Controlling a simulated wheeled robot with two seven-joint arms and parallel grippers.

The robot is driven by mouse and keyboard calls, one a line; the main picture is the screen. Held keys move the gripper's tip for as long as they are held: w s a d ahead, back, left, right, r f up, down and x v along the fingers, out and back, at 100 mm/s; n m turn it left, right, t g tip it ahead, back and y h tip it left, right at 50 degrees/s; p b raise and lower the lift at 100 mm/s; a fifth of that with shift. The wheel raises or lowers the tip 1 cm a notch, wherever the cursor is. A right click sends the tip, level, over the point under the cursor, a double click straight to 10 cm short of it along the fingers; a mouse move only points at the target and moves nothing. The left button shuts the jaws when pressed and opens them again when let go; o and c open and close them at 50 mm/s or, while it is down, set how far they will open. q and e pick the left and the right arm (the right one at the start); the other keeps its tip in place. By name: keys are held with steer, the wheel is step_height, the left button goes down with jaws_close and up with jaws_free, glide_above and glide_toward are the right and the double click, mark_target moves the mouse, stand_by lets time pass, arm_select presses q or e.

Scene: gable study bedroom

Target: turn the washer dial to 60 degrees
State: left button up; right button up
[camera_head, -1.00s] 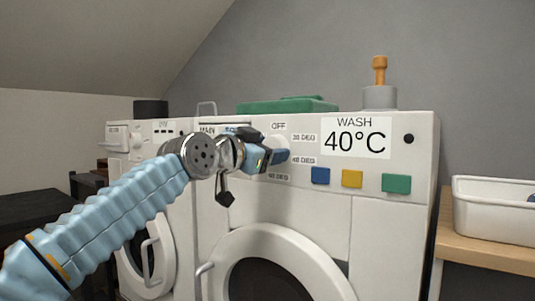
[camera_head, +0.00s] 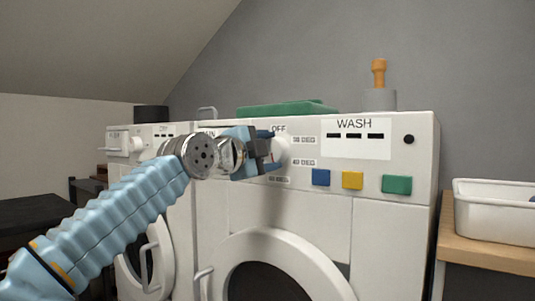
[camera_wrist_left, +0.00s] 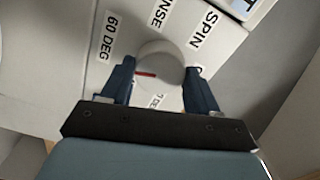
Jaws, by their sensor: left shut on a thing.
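The washer dial (camera_head: 282,151) is a round white knob on the washer's (camera_head: 320,225) front panel. My left gripper (camera_head: 272,151) is shut on it, with one dark blue finger on each side; the wrist view shows this too. In the wrist view the dial (camera_wrist_left: 162,64) carries a red mark (camera_wrist_left: 146,74) pointing left, between the 60 DEG label (camera_wrist_left: 112,38) and a label partly hidden below the dial. The WASH display (camera_head: 356,138) shows only dashes. My right gripper is not in view.
Blue (camera_head: 321,177), yellow (camera_head: 352,180) and green (camera_head: 396,184) buttons sit right of the dial. A green object (camera_head: 285,109) and a grey holder with an orange-handled item (camera_head: 379,98) stand on top. A white tub (camera_head: 490,207) stands on the wooden counter at right.

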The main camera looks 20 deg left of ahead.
arm_select(q)
steer(key=shift+f+m, duration=0.1)
steer(key=shift+m, duration=1.4)
steer(key=o, duration=1.1)
steer(key=shift+c, duration=0.2)
steer(key=b+v, duration=0.4)
steer(key=v, duration=0.9)
steer(key=shift+s, duration=0.4)
